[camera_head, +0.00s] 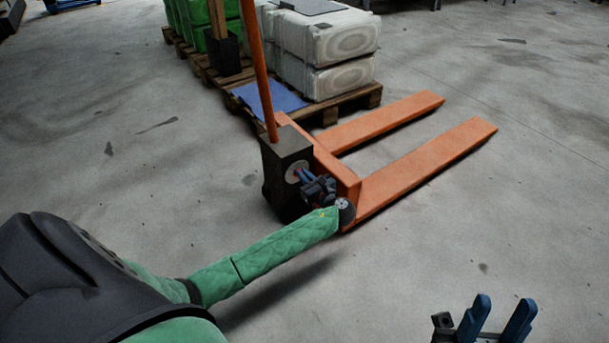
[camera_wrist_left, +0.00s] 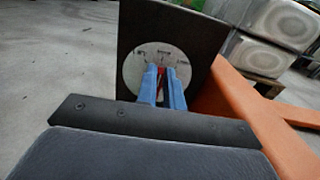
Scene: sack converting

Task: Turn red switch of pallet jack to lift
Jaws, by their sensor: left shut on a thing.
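An orange pallet jack (camera_head: 340,170) stands on the floor with its two forks toward the back right. On the side of its dark block (camera_head: 285,160) is a round white dial (camera_head: 293,172), seen larger in the left wrist view (camera_wrist_left: 134,72). The red switch (camera_wrist_left: 160,74) shows as a thin strip at the dial's middle, mostly hidden by my fingers. My left gripper (camera_head: 304,175) is at the dial, its blue fingers shut on the red switch; it also shows in the left wrist view (camera_wrist_left: 165,78). My right gripper (camera_head: 498,318) is open and empty over the floor.
A wooden pallet (camera_head: 350,103) with white wrapped stacks (camera_head: 325,45) and green goods stands behind the jack. A blue sheet (camera_head: 268,98) lies on its near edge. The jack's orange handle (camera_head: 257,65) rises from the block. The floor at right is clear.

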